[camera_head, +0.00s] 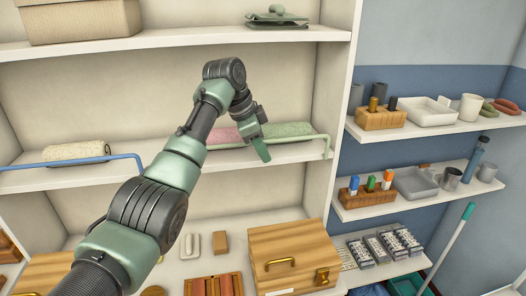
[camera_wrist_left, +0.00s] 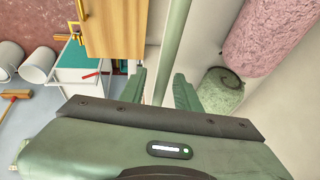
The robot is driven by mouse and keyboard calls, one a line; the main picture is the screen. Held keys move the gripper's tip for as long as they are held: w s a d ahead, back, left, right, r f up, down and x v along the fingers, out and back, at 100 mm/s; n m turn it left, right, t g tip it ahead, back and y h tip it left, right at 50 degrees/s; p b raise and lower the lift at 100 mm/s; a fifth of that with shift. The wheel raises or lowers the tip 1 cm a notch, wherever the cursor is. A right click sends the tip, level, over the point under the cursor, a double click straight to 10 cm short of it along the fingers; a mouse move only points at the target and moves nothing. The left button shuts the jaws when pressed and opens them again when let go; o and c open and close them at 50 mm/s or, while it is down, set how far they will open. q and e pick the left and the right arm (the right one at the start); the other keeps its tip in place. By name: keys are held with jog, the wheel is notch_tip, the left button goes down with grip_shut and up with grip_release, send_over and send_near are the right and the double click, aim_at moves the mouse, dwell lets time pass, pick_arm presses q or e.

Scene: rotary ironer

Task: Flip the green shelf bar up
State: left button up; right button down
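The green shelf bar (camera_head: 300,138) runs along the front of the middle shelf, with a bent end at the right near the upright panel. My left gripper (camera_head: 262,151) is at the bar's middle part, pointing down in front of the shelf. In the left wrist view the green bar (camera_wrist_left: 175,45) passes between the two fingers of my left gripper (camera_wrist_left: 160,80). The fingers are open, with a gap on each side of the bar. My right gripper is not in view.
A pink roll (camera_head: 224,134) and a green roll (camera_head: 288,129) lie on the shelf behind the bar. A blue bar (camera_head: 70,161) and a cream roll (camera_head: 76,151) are at the left. A wooden box (camera_head: 290,250) stands below. Side shelves (camera_head: 420,120) hold small items.

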pick_arm(q)
jog(key=b+v, duration=0.2)
jog(key=v, duration=0.4)
jog(key=shift+a+r, duration=0.1)
jog(key=shift+s+a+r, duration=0.1)
jog(key=shift+r, duration=0.3)
jog(key=shift+f, duration=0.1)
